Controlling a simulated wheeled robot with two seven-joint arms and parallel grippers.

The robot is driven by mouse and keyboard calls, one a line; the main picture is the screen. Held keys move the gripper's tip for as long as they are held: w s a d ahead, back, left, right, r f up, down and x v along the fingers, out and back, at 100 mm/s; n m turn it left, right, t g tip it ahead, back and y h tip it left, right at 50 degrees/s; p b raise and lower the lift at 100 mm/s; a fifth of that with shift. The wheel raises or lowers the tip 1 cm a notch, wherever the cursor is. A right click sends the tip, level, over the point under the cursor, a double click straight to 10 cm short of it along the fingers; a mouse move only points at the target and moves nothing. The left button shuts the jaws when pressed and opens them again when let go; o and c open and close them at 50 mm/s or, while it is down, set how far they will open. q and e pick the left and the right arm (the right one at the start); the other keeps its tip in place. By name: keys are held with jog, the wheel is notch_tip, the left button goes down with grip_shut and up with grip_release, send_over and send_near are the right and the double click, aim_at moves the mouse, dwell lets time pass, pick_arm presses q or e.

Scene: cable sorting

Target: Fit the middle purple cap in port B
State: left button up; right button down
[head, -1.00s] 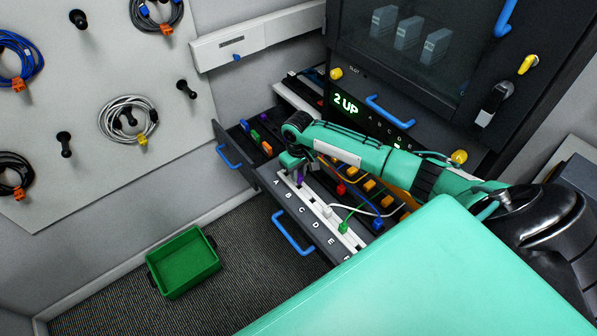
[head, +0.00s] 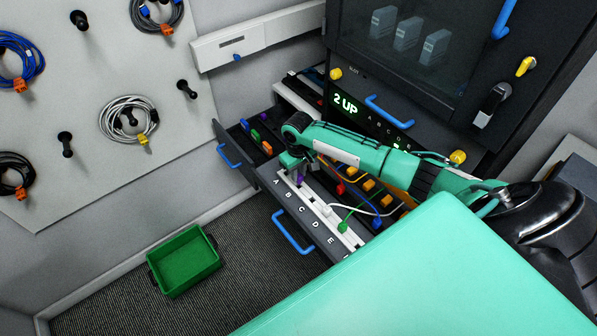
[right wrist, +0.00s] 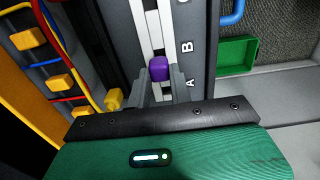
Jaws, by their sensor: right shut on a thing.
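A purple cap (right wrist: 158,68) is between the fingertips of my right gripper (right wrist: 160,84), which is shut on it. In the head view the purple cap (head: 300,181) shows as a small patch below my right gripper (head: 294,168). The gripper is over the white port strip (head: 319,207) of the open drawer, at its A–B end. In the right wrist view the cap overlaps the strip (right wrist: 148,28), between the printed letters A and B. I cannot tell whether the cap is seated. The port openings under it are hidden. My left gripper is not in view.
The lettered drawer's blue handle (head: 293,233) faces the room. Colored cables and yellow plugs (right wrist: 61,82) lie beside the strip, with a green plug (head: 343,227) farther along. A green bin (head: 186,291) stands on the floor. Another open drawer holds small colored caps (head: 255,134).

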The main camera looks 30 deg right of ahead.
jog(key=shift+p, duration=0.45)
jog(key=shift+f, duration=1.4)
dwell(2.0)
jog(key=c, duration=0.7)
grip_release()
jog(key=shift+r+p, duration=0.15)
jog(key=shift+p, duration=0.15)
jog(key=shift+r+p, duration=3.4)
jog(key=shift+p, duration=0.2)
